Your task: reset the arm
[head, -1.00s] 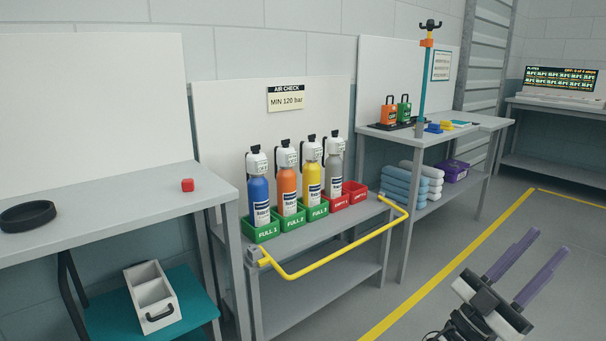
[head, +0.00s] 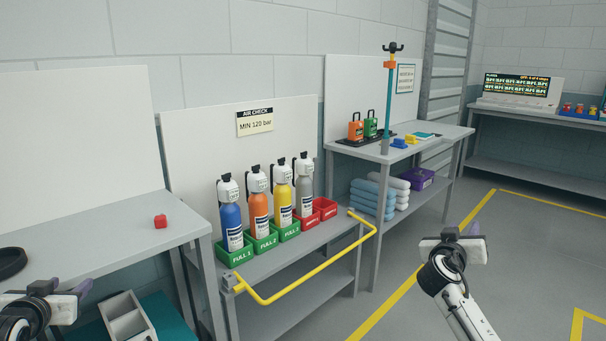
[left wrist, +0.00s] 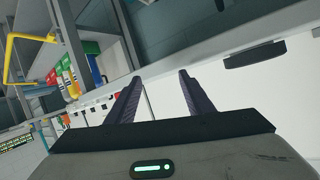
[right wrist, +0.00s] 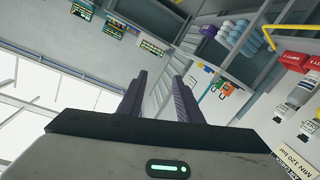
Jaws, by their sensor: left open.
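My left gripper (head: 78,290) is at the bottom left of the head view, in front of the left bench. In the left wrist view its two dark fingers (left wrist: 157,82) stand apart with nothing between them. My right gripper (head: 462,236) is raised over the open floor at the right of the head view, its fingers mostly hidden behind its body. In the right wrist view its fingers (right wrist: 158,85) are apart and empty. Neither gripper touches anything that I can see.
A middle bench has several bottles in green bins and a yellow rail (head: 310,284) sticking out in front. A post (head: 388,100) stands on the far bench. The floor at right is clear.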

